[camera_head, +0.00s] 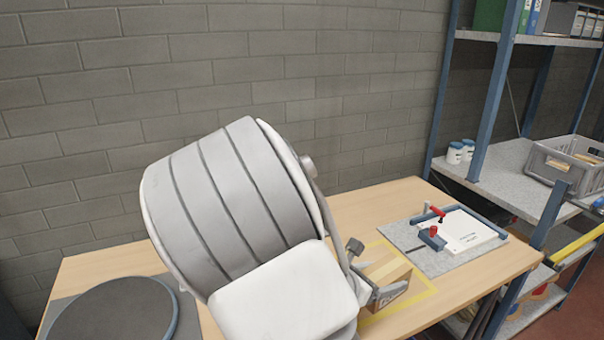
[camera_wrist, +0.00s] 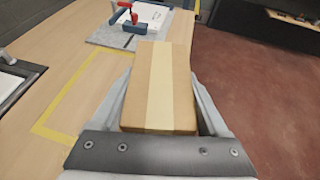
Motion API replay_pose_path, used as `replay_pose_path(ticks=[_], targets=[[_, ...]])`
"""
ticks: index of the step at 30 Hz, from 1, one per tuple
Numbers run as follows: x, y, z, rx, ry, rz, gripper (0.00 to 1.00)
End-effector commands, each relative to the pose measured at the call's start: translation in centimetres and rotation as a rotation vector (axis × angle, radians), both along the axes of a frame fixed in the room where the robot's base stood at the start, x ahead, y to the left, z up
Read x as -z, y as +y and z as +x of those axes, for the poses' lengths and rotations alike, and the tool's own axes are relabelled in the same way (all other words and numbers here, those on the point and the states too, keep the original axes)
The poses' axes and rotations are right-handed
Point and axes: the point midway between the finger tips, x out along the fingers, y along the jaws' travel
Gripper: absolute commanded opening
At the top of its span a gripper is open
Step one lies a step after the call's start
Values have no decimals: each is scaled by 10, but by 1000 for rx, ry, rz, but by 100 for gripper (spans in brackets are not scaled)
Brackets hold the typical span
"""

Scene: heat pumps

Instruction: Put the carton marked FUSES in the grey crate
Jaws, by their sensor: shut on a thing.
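A brown cardboard carton (camera_wrist: 178,95) with a pale tape strip sits between the two fingers of my gripper (camera_wrist: 165,105) in the wrist view. My gripper is shut on it. In the head view the carton (camera_head: 388,277) shows at the yellow-marked area of the wooden table, partly hidden by my arm and gripper (camera_head: 378,293). Dark print on its near side is too small to read. I cannot tell whether it touches the table. The grey crate (camera_head: 552,166) stands on the rack shelf at the right, with some pale and tan items inside.
A grey board with a white sheet (camera_head: 468,232) and red-handled clamps lies on the table's right part. A blue-post rack (camera_head: 494,90) stands beyond it, with white jars (camera_head: 456,153) on its shelf left of the crate. A round dark plate (camera_head: 115,312) is at the left.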

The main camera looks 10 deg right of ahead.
Motion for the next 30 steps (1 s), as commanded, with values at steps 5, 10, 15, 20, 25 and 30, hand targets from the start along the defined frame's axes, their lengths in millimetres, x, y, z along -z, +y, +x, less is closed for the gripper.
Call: replay_pose_path(ticks=[5, 10, 15, 20, 25, 30], targets=[[-19, 6, 14, -107, 5, 0, 7], [-41, 21, 33, -278, 8, -1, 7], [-64, 42, 48, -454, 5, 2, 7], [-81, 63, 57, -605, 2, 3, 7], [-93, 80, 61, -713, -1, 3, 7], [-97, 88, 62, -758, -2, 2, 7]])
